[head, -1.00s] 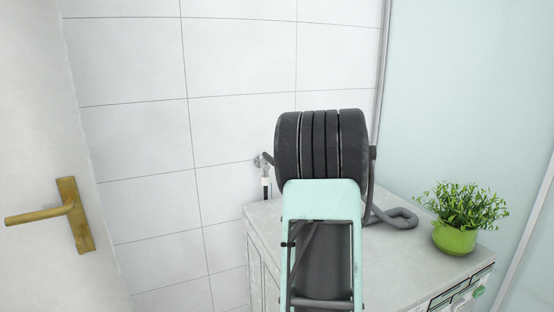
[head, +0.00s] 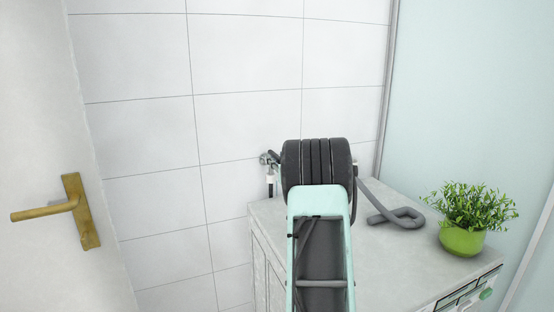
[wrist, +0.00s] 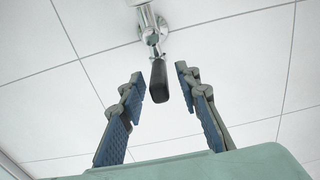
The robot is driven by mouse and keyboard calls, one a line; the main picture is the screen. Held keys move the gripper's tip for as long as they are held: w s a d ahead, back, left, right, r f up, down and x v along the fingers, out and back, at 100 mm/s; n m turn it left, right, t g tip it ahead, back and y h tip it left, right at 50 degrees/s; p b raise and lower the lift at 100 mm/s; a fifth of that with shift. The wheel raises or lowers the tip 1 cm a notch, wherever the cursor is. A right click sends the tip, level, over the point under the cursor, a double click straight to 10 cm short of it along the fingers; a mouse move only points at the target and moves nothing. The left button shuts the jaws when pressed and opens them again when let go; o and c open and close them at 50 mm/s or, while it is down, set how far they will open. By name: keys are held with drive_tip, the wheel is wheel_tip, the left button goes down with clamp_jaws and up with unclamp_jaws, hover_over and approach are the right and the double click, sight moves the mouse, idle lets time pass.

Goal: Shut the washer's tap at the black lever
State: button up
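The washer's tap (head: 264,158) is a chrome fitting on the tiled wall, just left of my arm in the head view. In the wrist view the chrome tap (wrist: 150,22) is at the top centre, and its black lever (wrist: 158,80) points down towards the camera. My gripper (wrist: 160,86) is open, with one blue-padded finger on each side of the lever's end. Gaps show between the lever and both fingers, the right one small. In the head view my own arm hides the gripper's fingers.
The washer's pale top (head: 385,262) lies below and right of my arm. A grey hose (head: 398,217) lies on it, and a green potted plant (head: 464,220) stands at its right. A door with a brass handle (head: 75,207) is at the left.

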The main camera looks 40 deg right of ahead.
drive_tip(key=shift+w, duration=0.3)
drive_tip(key=shift+c, duration=0.2)
clamp_jaws()
